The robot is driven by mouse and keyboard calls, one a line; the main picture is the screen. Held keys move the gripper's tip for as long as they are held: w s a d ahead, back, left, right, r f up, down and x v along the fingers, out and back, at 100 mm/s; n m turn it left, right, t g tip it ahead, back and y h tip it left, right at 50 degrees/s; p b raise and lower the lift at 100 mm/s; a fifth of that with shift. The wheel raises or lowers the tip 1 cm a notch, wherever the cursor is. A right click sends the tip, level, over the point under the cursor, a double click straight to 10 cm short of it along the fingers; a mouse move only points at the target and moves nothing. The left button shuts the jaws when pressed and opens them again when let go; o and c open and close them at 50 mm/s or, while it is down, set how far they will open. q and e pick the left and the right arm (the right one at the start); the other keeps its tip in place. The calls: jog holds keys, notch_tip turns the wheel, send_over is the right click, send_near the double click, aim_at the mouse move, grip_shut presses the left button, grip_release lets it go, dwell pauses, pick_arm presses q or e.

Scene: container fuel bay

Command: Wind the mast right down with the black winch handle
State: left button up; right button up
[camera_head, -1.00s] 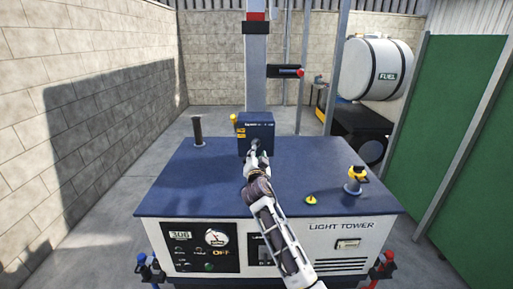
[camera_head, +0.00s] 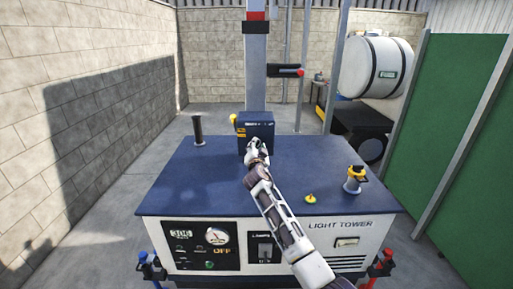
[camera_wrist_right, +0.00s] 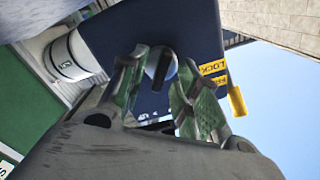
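The mast (camera_head: 256,75) stands upright behind the blue winch box (camera_head: 256,121) on the light tower's top. My right gripper (camera_head: 257,150) is at the front face of this box and hides most of what is there. In the right wrist view my gripper's fingers (camera_wrist_right: 163,82) stand close on both sides of the dark, rounded end of the black winch handle (camera_wrist_right: 160,62). My left gripper is not in view.
The blue cabinet top (camera_head: 215,185) carries a dark upright pipe (camera_head: 198,130), a small yellow piece (camera_head: 310,198) and a yellow-topped fitting (camera_head: 354,180). A black bar with a red end (camera_head: 285,71) juts right of the mast. A white fuel tank (camera_head: 377,68) stands behind right.

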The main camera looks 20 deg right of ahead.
dwell(0.3)
grip_shut()
